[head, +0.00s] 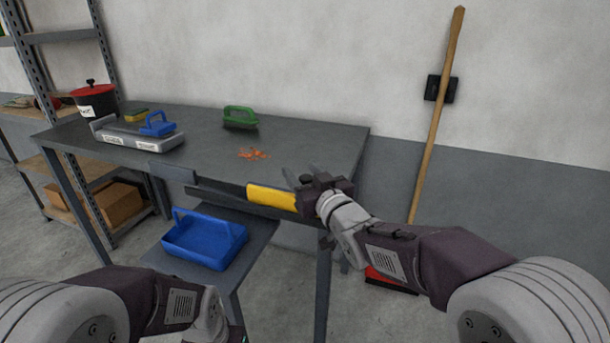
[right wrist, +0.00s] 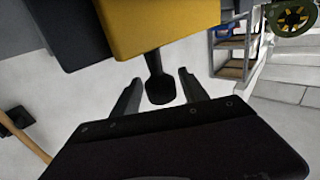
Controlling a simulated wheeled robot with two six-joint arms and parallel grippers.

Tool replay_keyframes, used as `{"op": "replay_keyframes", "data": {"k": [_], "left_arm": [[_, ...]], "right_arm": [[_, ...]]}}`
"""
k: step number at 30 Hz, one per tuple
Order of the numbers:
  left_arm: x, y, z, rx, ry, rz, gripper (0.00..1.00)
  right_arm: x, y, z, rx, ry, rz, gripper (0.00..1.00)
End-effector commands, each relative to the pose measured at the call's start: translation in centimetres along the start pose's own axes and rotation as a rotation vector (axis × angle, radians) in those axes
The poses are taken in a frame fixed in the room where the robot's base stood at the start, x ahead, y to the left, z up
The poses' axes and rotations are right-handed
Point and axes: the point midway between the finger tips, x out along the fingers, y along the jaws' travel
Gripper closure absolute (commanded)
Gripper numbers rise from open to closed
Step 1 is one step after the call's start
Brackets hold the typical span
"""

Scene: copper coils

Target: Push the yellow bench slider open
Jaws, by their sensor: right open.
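The yellow bench slider (head: 271,197) sits along the front edge of the grey workbench (head: 320,145), near its right end. My right gripper (head: 303,176) is at the slider's right end, with its fingers apart. In the right wrist view the yellow slider (right wrist: 155,25) fills the top. A dark post with a rounded end (right wrist: 158,85) shows below it, between the open fingers, with a gap on each side. I cannot tell whether the gripper touches the slider. My left arm is at the bottom of the head view, and its fingers do not show.
A blue bin (head: 205,240) stands on a lower shelf under the bench. On the bench are orange scraps (head: 253,153), a green-handled brush (head: 240,118), and a grey case (head: 135,138) with a blue item on it. A wooden-handled broom (head: 437,110) leans at the right wall.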

Motion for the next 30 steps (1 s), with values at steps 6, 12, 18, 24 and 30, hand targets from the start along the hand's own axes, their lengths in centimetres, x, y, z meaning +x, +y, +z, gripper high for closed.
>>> {"op": "replay_keyframes", "data": {"k": [6, 12, 18, 24, 30], "left_arm": [[-0.6, 0.0, -0.1, 0.000, 0.000, 0.000, 0.64], [-1.2, 0.0, -0.1, 0.000, 0.000, 0.000, 0.64], [-1.4, 0.0, -0.1, 0.000, 0.000, 0.000, 0.64], [-1.4, 0.0, -0.1, 0.000, 0.000, 0.000, 0.64], [-1.4, 0.0, -0.1, 0.000, 0.000, 0.000, 0.64]], "right_arm": [[-3.2, 0.1, -0.3, 0.000, 0.001, 0.002, 0.48], [-6.9, 0.1, -0.2, -0.001, 0.000, 0.002, 0.48], [-8.8, 0.1, 0.0, -0.001, -0.001, 0.002, 0.48], [-9.0, 0.1, 0.0, 0.000, 0.000, 0.001, 0.48], [-9.0, 0.1, 0.0, 0.000, -0.001, 0.002, 0.48]]}}
